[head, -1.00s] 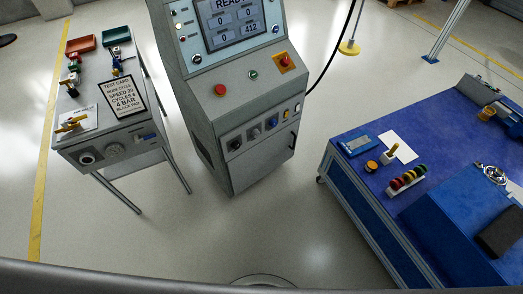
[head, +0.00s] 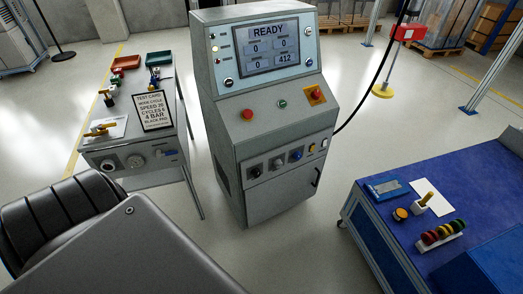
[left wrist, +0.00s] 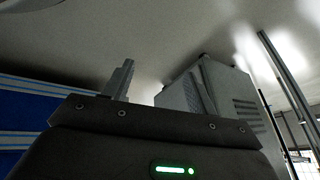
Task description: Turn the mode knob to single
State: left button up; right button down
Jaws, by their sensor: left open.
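The grey control console (head: 235,150) stands upright in the middle of the head view, its screen (head: 268,52) reading READY, with 0, 0, 0 and 412. My left gripper (left wrist: 165,82) shows in the left wrist view, open and empty, well apart from the grey cabinet beyond. The head view shows only my left arm, at lower left. My right gripper is not in view.
A grey side table (head: 185,135) with a test card (head: 153,111) and red (head: 126,62) and green (head: 158,58) trays stands left of the console. A blue workbench (head: 385,218) stands at right. Bare floor lies before the console.

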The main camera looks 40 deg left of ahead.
pick_arm(q)
jog(key=w+a+n+t+y+b, duration=0.15)
jog(key=w+t+b, duration=0.45)
jog(key=w, duration=1.1)
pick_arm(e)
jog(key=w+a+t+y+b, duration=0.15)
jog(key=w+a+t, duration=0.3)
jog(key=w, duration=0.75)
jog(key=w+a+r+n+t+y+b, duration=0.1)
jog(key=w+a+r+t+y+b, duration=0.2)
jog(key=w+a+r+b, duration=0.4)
pick_arm(q)
jog(key=n+y+b, duration=1)
jog(key=y+b, duration=0.4)
jog(key=y, duration=0.2)
send_near(257, 176)
jog(key=x, duration=0.8)
jog(key=shift+w+a, duration=0.2)
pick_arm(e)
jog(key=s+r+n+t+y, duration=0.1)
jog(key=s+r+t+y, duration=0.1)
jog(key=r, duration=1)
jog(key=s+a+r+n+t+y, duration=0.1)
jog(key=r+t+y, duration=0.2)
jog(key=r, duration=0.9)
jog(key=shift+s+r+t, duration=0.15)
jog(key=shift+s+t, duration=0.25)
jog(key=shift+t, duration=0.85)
